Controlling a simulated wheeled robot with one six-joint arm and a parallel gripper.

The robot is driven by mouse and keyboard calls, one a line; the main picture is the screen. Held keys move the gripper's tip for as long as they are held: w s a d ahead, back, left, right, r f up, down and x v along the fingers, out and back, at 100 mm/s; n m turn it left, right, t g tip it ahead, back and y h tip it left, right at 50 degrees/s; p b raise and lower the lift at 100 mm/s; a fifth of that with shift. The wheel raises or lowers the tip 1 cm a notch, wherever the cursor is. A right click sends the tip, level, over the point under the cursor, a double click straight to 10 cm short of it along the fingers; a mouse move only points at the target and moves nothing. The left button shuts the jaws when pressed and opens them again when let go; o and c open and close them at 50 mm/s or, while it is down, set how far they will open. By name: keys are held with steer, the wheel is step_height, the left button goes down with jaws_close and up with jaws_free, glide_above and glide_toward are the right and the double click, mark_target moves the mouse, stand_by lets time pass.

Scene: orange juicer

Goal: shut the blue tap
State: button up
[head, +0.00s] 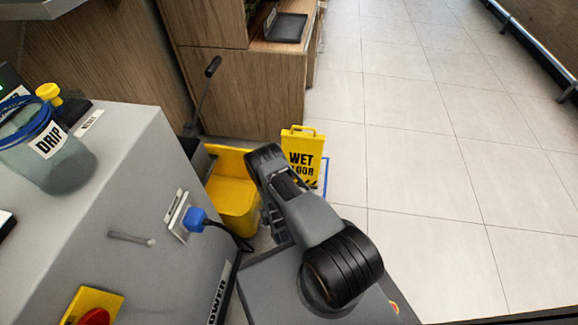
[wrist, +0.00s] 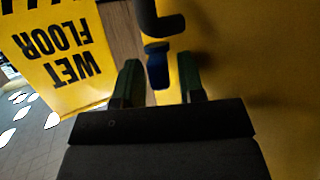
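In the wrist view, a small dark blue piece (wrist: 157,66), which looks like the blue tap, shows in front of a yellow surface, below a dark curved part. My gripper (wrist: 161,82) is open, with one finger on each side of the blue piece's lower end. A gap shows on both sides, and I cannot tell how deep the piece sits between the fingers. In the head view, my arm covers the gripper and the tap. The yellow mop bucket (head: 232,200) stands partly behind my arm.
A yellow wet-floor sign (head: 303,158) stands beside the bucket and shows upside down in the wrist view (wrist: 62,55). A grey cabinet (head: 125,165) at left carries a blue plug (head: 197,219) with a black cable and a jar marked DRIP (head: 50,160). Open tiled floor lies right.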

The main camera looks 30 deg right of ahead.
steer(key=s+d+r+n+g+y+p, duration=0.1)
steer(key=s+d+r+n+g+y, duration=0.2)
steer(key=d+n+y, duration=0.3)
steer(key=s+d+r+n+g+y+p, duration=0.1)
steer(key=s+d+r+n+g+y, duration=0.15)
steer(key=d+n+y, duration=0.35)
steer(key=w+d+r+m+h+p, duration=0.1)
steer(key=w+d+r+h+p, duration=0.1)
steer(key=r, duration=0.7)
steer(key=w+d+r+m+h+p, duration=0.1)
steer(key=w+d+r+h+p, duration=0.1)
steer(key=w+d+r+h, duration=0.3)
steer(key=shift+w+r+h+p, duration=0.35)
steer(key=shift+w+r+h, duration=0.25)
steer(key=shift+w+r, duration=1.2)
steer(key=shift+s, duration=0.1)
